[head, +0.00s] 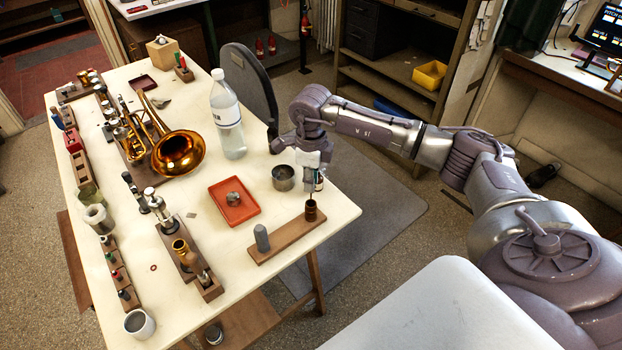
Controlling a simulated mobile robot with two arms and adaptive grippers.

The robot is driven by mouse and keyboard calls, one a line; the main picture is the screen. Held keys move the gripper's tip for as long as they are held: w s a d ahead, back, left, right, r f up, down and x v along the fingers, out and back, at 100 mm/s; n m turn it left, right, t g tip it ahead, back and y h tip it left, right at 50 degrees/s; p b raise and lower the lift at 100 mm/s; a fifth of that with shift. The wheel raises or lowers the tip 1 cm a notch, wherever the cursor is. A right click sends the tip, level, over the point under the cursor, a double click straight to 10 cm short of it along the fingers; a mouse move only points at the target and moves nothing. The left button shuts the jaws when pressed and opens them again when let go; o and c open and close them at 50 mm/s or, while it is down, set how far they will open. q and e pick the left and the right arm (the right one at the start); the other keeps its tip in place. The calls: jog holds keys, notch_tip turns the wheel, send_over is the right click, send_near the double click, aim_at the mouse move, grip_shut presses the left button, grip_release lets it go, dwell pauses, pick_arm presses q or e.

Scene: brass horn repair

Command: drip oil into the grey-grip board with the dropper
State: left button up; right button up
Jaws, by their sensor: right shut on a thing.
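The grey-grip board (288,236) is a narrow wooden board near the table's front right edge. A grey rounded grip (262,238) stands upright at its left end, and a dark brass-brown cylinder (311,211) at its right end. My right gripper (317,176) points down above that cylinder and is shut on the dropper (319,184), a small dark piece largely hidden by the fingers. A thin tip reaches down toward the cylinder's top; I cannot tell whether it is inside or just above. No oil drop can be made out. My left gripper is not in view.
A metal cup (283,178) stands just left of my right gripper. An orange tray (234,204) holds a small metal part. A clear bottle (227,120), a brass horn (178,152) and several wooden tool racks fill the table further left and back.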

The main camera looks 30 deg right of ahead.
jog(key=shift+f, duration=0.25)
jog(key=shift+f+b, duration=0.9)
jog(key=shift+b, duration=0.05)
dwell(1.9)
jog(key=shift+r+p, duration=1.65)
jog(key=shift+r, duration=0.95)
